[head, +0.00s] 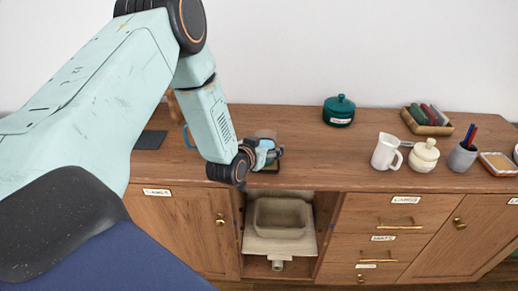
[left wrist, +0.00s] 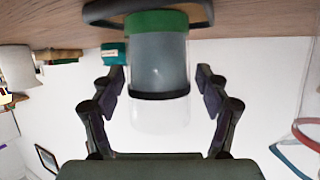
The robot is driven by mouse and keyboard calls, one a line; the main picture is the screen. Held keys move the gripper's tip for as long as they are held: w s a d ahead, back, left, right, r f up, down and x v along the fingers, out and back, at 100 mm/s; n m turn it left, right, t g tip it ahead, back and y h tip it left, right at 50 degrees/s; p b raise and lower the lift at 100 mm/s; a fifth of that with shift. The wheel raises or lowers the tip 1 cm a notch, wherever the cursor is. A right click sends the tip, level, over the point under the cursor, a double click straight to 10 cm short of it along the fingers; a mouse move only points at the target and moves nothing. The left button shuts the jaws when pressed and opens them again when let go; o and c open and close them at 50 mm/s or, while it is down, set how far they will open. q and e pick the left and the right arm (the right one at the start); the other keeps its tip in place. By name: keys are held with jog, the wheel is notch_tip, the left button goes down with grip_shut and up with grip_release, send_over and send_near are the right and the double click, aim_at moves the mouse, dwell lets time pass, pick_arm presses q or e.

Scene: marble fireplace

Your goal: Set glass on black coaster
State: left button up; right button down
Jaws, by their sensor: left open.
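In the head view the glass (head: 265,134) is mostly hidden by my gripper, and a dark coaster edge (head: 271,167) shows below. My left gripper (head: 267,153) is open at the glass. In the wrist view its fingers (left wrist: 159,78) lie on either side, with a narrow gap visible at each. My right gripper is out of view.
A green lidded pot (head: 339,111) stands behind to the right. A white pitcher (head: 386,151), cream jar (head: 424,155), pen cup (head: 462,157) and wooden tray (head: 427,121) stand farther right. A dark flat mat (head: 150,140) lies left. The counter between glass and pitcher is clear.

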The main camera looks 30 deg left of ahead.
pick_arm(q)
jog(key=p+v, duration=0.2)
jog(key=v, duration=1)
jog(key=shift+w, duration=0.1)
jog(key=b+x, duration=0.2)
jog(key=x, duration=0.9)
jog(key=shift+w+f, duration=0.2)
jog(key=shift+w, duration=0.1)
jog(key=shift+w+f+b, duration=0.1)
jog(key=shift+f+b, duration=0.2)
jog(key=shift+b, duration=0.05)
jog(key=shift+a+r+p, duration=0.1)
jog(key=shift+r+p, duration=0.25)
jog(key=shift+r, duration=0.45)
